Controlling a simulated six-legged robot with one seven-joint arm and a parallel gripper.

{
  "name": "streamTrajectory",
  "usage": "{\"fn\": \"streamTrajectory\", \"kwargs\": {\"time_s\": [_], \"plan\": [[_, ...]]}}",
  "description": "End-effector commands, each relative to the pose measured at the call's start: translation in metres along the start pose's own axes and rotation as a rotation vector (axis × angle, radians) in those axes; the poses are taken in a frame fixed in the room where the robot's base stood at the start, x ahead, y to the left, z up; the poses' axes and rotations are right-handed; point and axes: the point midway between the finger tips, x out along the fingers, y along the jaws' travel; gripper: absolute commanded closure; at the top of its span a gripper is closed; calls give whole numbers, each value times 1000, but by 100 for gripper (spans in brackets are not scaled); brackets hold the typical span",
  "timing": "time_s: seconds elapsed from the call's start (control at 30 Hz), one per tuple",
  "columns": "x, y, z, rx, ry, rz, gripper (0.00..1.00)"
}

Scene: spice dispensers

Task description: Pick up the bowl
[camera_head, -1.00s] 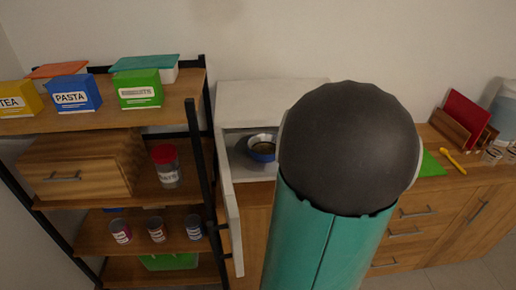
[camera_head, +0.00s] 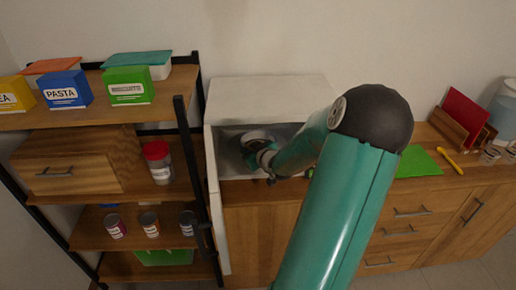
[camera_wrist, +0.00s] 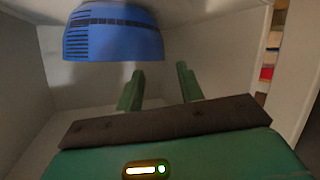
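The bowl (camera_head: 257,134) sits inside the open white box-shaped compartment; my gripper and forearm partly hide it in the head view. The bowl is beside and beyond the fingers, toward the left, and I see no contact. In the head view my gripper (camera_head: 265,157) is inside the compartment at the bowl's near side.
The white compartment (camera_head: 268,98) has its door (camera_head: 219,215) swung open at the left. Its walls are close around my gripper. A shelf rack (camera_head: 185,125) with boxes and jars stands left. A wooden counter (camera_head: 435,180) with a green mat (camera_head: 417,162) is at right.

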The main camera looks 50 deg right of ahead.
Motion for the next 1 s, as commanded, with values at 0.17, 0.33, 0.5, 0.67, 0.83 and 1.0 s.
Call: {"fn": "streamTrajectory", "kwargs": {"time_s": [0.17,0.33,0.5,0.67,0.83,1.0], "plan": [[12,0,1,1,0,-1,62],[32,-2,5,3,0,-3,62],[54,-2,6,0,1,-3,62],[60,-2,6,-1,-1,-1,62],[59,-2,6,-1,-1,-1,68],[59,-2,6,-1,0,-1,100]]}}
